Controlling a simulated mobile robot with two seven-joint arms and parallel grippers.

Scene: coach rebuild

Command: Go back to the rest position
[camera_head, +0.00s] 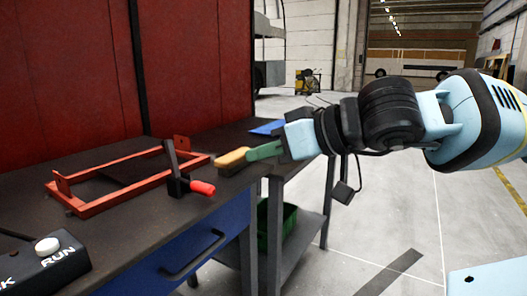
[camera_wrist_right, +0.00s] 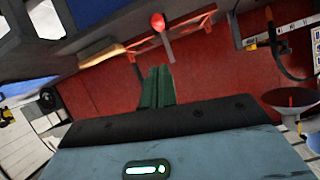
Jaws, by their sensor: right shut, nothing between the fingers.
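My right gripper (camera_head: 254,152) reaches in from the right in the head view, above the bench's right end. Its green fingers are shut with nothing between them; the right wrist view shows the closed fingers (camera_wrist_right: 156,88) too. A tan, wooden-looking piece (camera_head: 231,157) appears just beyond the fingertips in the head view. In the right wrist view this piece (camera_wrist_right: 100,53) lies to the left of the fingers, apart from them. My left gripper is in neither view.
The dark workbench (camera_head: 130,235) carries a red frame (camera_head: 95,207), a clamp with a red handle (camera_head: 202,187) and a RUN button box (camera_head: 45,266). A blue drawer (camera_head: 170,262) is below. A red wall (camera_head: 70,80) stands behind. Open floor (camera_head: 400,215) lies to the right.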

